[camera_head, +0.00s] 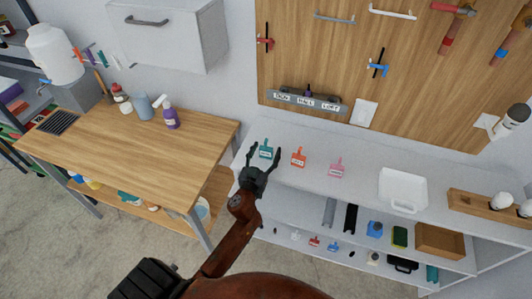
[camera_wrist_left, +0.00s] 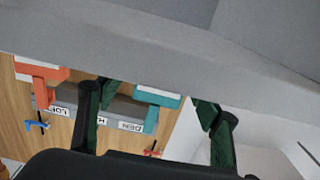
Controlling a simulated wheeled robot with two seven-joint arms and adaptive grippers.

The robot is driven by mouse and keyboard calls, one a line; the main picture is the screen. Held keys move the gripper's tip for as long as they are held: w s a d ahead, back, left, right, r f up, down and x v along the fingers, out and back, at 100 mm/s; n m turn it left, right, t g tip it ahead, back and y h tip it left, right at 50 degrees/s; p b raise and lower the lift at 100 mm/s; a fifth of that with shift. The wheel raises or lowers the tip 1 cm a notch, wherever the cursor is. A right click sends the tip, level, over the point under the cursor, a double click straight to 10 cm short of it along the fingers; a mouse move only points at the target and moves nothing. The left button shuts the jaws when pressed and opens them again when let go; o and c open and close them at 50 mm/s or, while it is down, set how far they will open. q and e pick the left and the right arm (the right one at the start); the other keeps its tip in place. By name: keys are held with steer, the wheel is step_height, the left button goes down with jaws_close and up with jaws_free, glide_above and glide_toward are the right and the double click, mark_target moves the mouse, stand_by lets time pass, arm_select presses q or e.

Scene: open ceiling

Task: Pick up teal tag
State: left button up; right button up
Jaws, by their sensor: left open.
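The teal tag (camera_head: 266,149) lies on the light grey counter (camera_head: 300,210), at the left end of a row of tags. In the head view my left gripper (camera_head: 265,153) is open, with one finger to each side of the teal tag. The teal tag also shows in the left wrist view (camera_wrist_left: 158,98), between the two open fingers of the gripper (camera_wrist_left: 155,112). The fingers do not appear shut on it; the exact gap in height is hard to tell. My right gripper is not in view.
An orange tag (camera_head: 298,158) and a pink tag (camera_head: 336,169) lie to the right. Behind is a labelled rail (camera_head: 307,101) on a wooden pegboard (camera_head: 400,75). A white tray (camera_head: 403,186) stands farther right. A wooden workbench (camera_head: 120,150) with bottles stands left.

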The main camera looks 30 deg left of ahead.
arm_select(q)
steer(key=c, duration=1.3)
